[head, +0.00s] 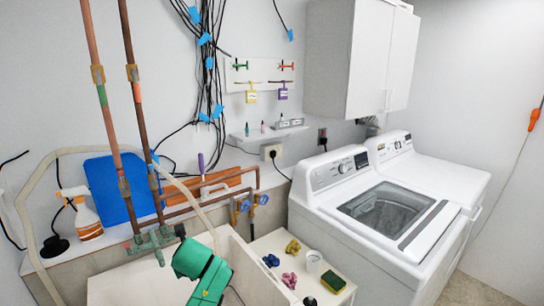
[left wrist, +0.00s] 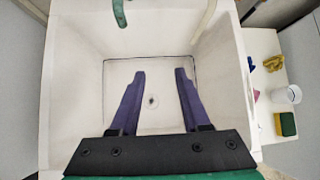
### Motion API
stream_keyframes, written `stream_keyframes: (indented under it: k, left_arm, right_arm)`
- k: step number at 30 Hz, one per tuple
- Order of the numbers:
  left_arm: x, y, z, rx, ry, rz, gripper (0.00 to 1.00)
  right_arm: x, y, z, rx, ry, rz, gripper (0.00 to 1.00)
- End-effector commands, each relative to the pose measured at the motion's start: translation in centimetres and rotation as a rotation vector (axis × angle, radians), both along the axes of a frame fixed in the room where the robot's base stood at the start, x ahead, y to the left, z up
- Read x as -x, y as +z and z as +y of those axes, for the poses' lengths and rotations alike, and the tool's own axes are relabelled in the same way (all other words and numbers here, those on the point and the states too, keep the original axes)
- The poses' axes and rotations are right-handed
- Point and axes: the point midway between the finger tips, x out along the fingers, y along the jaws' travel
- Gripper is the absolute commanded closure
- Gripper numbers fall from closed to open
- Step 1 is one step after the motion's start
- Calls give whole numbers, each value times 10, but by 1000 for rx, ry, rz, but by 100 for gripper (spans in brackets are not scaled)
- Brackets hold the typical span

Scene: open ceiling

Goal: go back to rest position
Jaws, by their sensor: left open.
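My left gripper (left wrist: 160,76) shows in the left wrist view with its two purple fingers wide apart and nothing between them. It points down into the white sink basin (left wrist: 85,90), above the drain in its floor. In the head view the green part of my left arm is over the sink (head: 118,288) at the bottom, and the fingers are not visible there. My right gripper is in neither view.
A white ledge (head: 272,243) right of the sink holds a white cup (head: 313,260), a green-yellow sponge (head: 333,281) and several small coloured items. A washing machine (head: 335,180) stands further right. Copper pipes (head: 110,110) rise at left, near a blue board (head: 108,190) and spray bottle (head: 84,212).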

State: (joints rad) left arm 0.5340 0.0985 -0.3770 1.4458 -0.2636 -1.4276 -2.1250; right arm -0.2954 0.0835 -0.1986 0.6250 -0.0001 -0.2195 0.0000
Motion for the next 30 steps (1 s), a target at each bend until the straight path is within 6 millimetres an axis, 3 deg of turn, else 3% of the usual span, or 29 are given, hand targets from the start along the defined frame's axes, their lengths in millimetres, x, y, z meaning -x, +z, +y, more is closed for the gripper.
stream_keyframes:
  k: [8,15,21,30]
  left_arm:
    - [59,-52,-9,352,336,-46,53]
    - [144,-93,-12,750,851,-86,53]
    - [212,-106,-10,997,1305,-120,53]
    - [285,-102,-6,1193,1836,-181,53]
  right_arm:
    - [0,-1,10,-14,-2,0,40]
    - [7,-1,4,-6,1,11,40]
    - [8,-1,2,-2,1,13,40]
    - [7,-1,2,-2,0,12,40]
